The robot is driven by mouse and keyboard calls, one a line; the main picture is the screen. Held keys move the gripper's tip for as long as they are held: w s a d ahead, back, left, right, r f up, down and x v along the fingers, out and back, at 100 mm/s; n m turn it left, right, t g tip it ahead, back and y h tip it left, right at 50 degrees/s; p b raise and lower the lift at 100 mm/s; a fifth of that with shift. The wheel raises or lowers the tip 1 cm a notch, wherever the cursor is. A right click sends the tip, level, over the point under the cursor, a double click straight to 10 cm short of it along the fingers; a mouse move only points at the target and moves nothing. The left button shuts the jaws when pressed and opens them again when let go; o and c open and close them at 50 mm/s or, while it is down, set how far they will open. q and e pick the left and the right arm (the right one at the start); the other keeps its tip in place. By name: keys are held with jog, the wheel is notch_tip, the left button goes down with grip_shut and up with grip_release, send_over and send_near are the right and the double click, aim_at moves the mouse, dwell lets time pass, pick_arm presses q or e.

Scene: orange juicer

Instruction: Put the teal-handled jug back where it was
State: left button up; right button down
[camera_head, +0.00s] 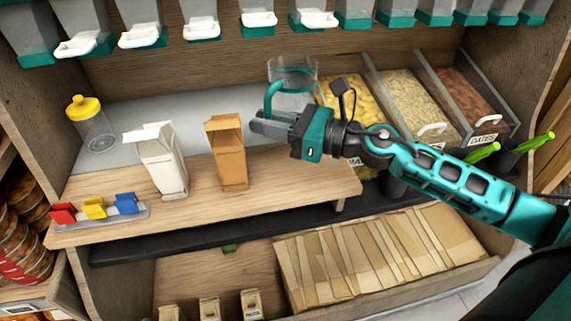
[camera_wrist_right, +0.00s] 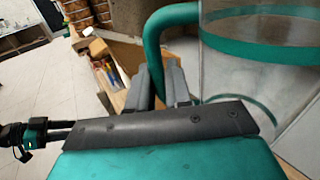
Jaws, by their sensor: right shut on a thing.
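The jug (camera_head: 297,76) is clear with a teal band and a teal handle, and it is upright at the back of the wooden counter. My right gripper (camera_head: 262,122) is shut on the teal handle, at its lower part, in the head view. In the right wrist view the handle (camera_wrist_right: 152,45) curves down to the gripper fingers (camera_wrist_right: 165,85), and the clear jug wall (camera_wrist_right: 270,70) fills the right side. Whether the jug's base touches the grey surface is hidden by my gripper. My left gripper is not in view.
Food bins (camera_head: 405,95) stand at right. Teal-based dispensers (camera_head: 200,20) hang above. Grey surface (camera_head: 190,105) is clear behind the bags.

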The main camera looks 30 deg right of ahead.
notch_tip(320, 180, down, 10)
jog(key=b, duration=0.4)
jog(key=shift+r, duration=0.35)
jog(key=shift+f, duration=0.2)
jog(key=c, duration=1.1)
grip_release()
jog(key=shift+o, duration=0.2)
jog(key=shift+r, duration=0.2)
jog(key=shift+s, duration=0.1)
